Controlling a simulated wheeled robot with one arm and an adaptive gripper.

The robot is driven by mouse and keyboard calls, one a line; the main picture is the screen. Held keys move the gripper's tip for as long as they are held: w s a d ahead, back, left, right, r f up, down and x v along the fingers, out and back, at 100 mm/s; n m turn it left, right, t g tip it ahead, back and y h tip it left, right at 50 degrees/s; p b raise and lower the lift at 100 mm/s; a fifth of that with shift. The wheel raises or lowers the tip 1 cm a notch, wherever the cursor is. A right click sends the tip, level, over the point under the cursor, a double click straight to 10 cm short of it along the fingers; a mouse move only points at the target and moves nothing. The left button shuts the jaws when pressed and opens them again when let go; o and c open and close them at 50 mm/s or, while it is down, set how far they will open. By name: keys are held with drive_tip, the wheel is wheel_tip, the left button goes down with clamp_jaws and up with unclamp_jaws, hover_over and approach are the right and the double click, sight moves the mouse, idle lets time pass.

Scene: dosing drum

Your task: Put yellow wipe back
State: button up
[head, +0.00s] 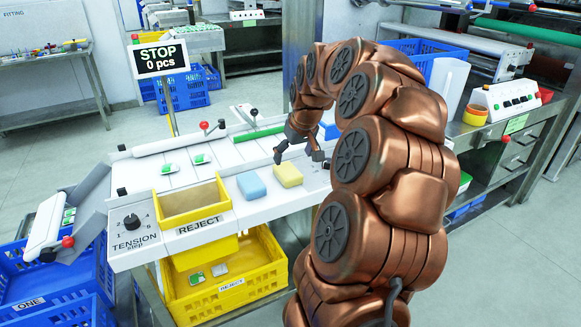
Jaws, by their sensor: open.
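The yellow wipe (288,175) is a small block lying on the white machine top (224,174), near its front edge. A light blue block (251,186) lies just left of it, apart from it. My gripper (299,158) is open above the machine top, close behind and slightly right of the yellow wipe. Nothing shows between its fingers, and I cannot tell whether it touches the top. My copper arm hides the right part of the machine top.
A yellow REJECT bin (194,203) is set at the machine's front, left of the blocks. A STOP display (158,60) stands behind. A red-knobbed lever (204,126) rises at the back. A yellow crate (225,280) sits below, and blue crates (62,275) stand at left.

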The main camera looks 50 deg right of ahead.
drive_tip(key=shift+v, duration=1.85)
drive_tip(key=s+a+f+n+g+y, duration=0.1)
drive_tip(key=s+a+f, duration=0.1)
drive_tip(key=a, duration=0.9)
drive_tip(key=s+a+f+n+g+y, duration=0.1)
drive_tip(key=s+a+n, duration=0.1)
drive_tip(key=a, duration=1)
drive_tip(key=s+a+f+g, duration=0.2)
drive_tip(key=s+a+f, duration=0.2)
drive_tip(key=s, duration=0.7)
drive_tip(key=s+a+f+g, duration=0.2)
drive_tip(key=s+a+f, duration=0.2)
drive_tip(key=s+a, duration=0.4)
drive_tip(key=s, duration=0.2)
drive_tip(key=shift+s+a+n+g, duration=0.3)
drive_tip(key=shift+s+a+n, duration=0.05)
drive_tip(key=shift+n, duration=0.05)
wheel_tip(320, 180, up, 12)
drive_tip(key=p, duration=1.1)
drive_tip(key=shift+w+f, duration=0.2)
